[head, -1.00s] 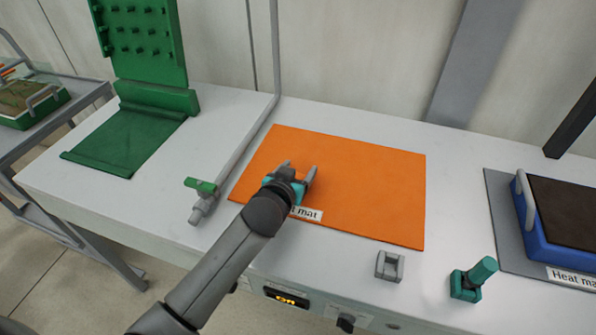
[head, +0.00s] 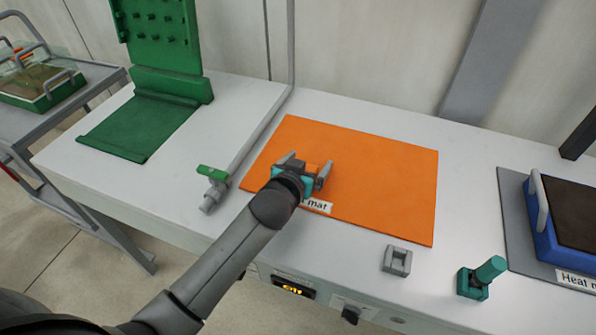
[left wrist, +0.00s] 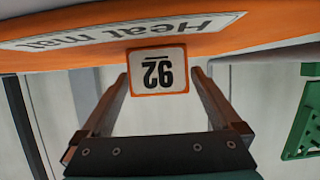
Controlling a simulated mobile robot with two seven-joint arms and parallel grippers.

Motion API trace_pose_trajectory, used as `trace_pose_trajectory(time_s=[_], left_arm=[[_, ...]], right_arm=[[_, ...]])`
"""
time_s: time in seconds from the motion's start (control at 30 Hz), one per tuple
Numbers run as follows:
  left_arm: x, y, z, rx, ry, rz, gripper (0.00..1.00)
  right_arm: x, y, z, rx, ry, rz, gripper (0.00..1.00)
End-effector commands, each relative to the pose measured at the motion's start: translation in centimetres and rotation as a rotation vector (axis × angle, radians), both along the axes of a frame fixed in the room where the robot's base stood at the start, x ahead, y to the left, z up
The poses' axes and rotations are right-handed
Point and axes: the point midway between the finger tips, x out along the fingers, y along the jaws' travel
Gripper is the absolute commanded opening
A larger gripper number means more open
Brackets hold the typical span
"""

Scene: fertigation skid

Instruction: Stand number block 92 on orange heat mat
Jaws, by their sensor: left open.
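The orange heat mat (head: 385,190) lies flat on the white bench, its "Heat mat" label on the front edge. Number block 92 (left wrist: 158,72), a white face with an orange border, shows upside down in the left wrist view, as does the mat's label (left wrist: 120,30). The block meets the mat there and looks upright on it. In the head view only a small part of the block (head: 311,168) shows between the fingers. My left gripper (head: 306,166) is open, with one finger on each side of the block and narrow gaps. My right gripper is not in view.
A grey holder (head: 397,261) and a teal piece with a handle (head: 482,278) stand right of the mat near the front edge. A pipe with a green valve (head: 212,175) runs along its left. A blue tray (head: 560,240) sits far right. The mat's right half is clear.

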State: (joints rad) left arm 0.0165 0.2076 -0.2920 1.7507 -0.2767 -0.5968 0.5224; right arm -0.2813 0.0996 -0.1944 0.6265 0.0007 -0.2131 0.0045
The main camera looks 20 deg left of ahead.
Motion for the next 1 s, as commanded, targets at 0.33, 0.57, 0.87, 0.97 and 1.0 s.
trace_pose_trajectory(time_s=[0.33, 0.57, 0.87, 0.97, 1.0], left_arm=[[-5.7, 0.2, 2.5, 0.000, 0.001, 0.000, 0.98], [-8.6, 0.3, 3.7, -0.001, 0.001, 0.000, 0.98], [-10.0, 0.4, 4.3, 0.000, -0.001, 0.001, 0.98], [-10.0, 0.4, 4.3, 0.000, -0.001, 0.001, 0.98], [-10.0, 0.4, 4.3, 0.000, -0.001, 0.001, 0.98]], right_arm=[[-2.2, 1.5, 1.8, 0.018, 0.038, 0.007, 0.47], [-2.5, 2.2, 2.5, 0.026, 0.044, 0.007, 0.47], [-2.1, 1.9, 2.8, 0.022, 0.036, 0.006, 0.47], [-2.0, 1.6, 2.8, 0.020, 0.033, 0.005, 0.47], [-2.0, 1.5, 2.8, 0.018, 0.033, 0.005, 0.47]])
